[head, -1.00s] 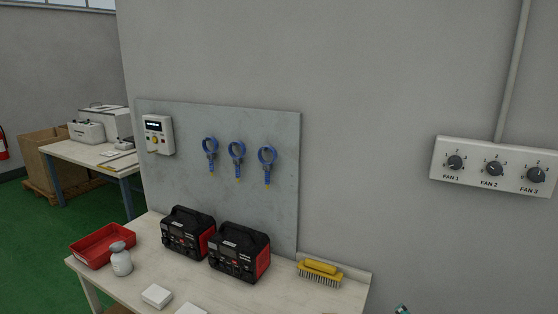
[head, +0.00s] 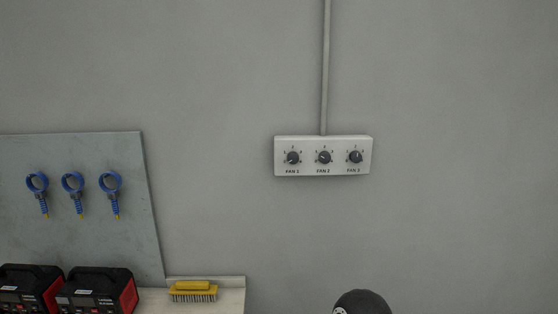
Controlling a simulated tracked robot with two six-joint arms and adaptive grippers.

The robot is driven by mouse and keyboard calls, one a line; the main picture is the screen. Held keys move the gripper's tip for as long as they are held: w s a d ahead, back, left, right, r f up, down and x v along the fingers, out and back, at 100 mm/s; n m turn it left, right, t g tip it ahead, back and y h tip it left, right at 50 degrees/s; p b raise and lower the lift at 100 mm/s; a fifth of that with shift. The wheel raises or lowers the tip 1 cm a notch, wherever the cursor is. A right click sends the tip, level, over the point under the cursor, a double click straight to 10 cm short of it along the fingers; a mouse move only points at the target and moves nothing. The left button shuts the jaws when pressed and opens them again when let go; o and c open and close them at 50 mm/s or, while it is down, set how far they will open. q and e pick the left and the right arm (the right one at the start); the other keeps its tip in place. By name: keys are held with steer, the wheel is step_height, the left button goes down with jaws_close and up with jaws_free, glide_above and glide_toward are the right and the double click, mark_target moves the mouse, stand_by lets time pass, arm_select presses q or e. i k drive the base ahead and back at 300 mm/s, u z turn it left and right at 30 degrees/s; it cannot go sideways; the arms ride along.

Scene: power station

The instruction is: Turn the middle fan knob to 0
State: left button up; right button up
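A white fan control box (head: 323,142) is fixed to the grey wall, right of the picture's middle. It carries three dark round knobs in a row, labelled as fans. The middle fan knob (head: 324,158) sits between the left knob (head: 292,158) and the right knob (head: 355,157). The middle knob's pointer appears to lean to the upper left, but the digits around it are too small to read surely. Neither of my grippers can be made out in the head view. A dark rounded part (head: 362,303) shows at the bottom edge, well below the box.
A grey conduit (head: 325,70) runs up from the box. A grey panel with several blue tools (head: 73,182) is at left. Below it stand black-and-red power units (head: 98,294) and a yellow brush (head: 193,289) on a table. The wall around the box is clear.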

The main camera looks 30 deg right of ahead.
mark_target(324, 157)
steer(key=u, duration=1.65)
steer(key=i, duration=0.1)
steer(key=z, duration=2.8)
steer(key=k, duration=0.55)
steer(key=u, duration=0.55)
steer(key=i, duration=1)
steer(key=u, duration=0.2)
